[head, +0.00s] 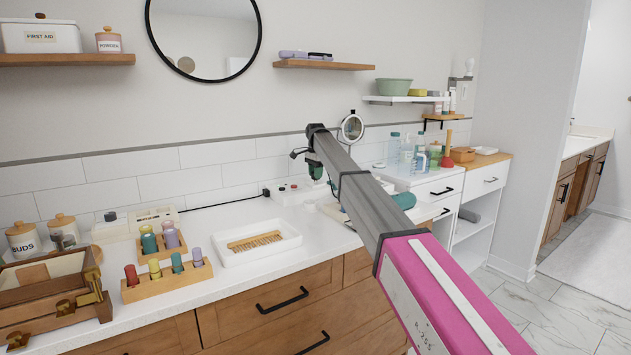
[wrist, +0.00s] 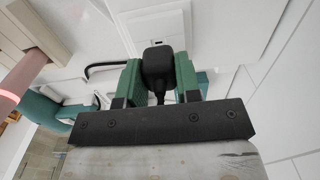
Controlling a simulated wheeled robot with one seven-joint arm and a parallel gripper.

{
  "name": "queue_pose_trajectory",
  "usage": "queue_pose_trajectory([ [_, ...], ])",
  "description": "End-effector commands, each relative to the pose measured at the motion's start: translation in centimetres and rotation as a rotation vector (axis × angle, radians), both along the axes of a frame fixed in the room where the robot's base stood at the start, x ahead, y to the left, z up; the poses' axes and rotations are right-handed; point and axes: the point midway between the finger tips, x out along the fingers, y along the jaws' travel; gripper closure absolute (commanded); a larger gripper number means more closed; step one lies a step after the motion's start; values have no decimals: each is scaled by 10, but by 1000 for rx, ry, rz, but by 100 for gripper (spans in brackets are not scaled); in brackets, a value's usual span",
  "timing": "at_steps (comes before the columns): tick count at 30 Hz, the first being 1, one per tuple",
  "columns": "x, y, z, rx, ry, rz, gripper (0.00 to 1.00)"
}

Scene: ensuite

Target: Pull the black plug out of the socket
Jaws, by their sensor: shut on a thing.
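The black plug (wrist: 158,62) sits between the two green fingers of my gripper (wrist: 158,72) in the wrist view. The fingers are shut on its sides, and its cord runs back toward the gripper's body. The white socket (wrist: 159,24) lies just beyond the plug. The plug's front face overlaps the socket's near edge in this view; its prongs are hidden, so I cannot tell how deep it sits. In the head view my gripper (head: 316,171) points down over the white socket unit (head: 289,193) at the back of the counter. The plug is not clear there.
A white tray (head: 256,256) with a wooden comb (head: 255,241) lies on the counter left of my gripper. A wooden rack (head: 166,283) with several small bottles stands farther left. A black cable (head: 235,201) runs along the wall. Bottles (head: 406,155) stand at the right.

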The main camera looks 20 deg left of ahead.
Motion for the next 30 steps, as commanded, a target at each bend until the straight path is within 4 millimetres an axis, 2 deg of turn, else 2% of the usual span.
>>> queue_pose_trajectory([
  [30, 0, 0, 20, -1, 1, 0, 97],
])
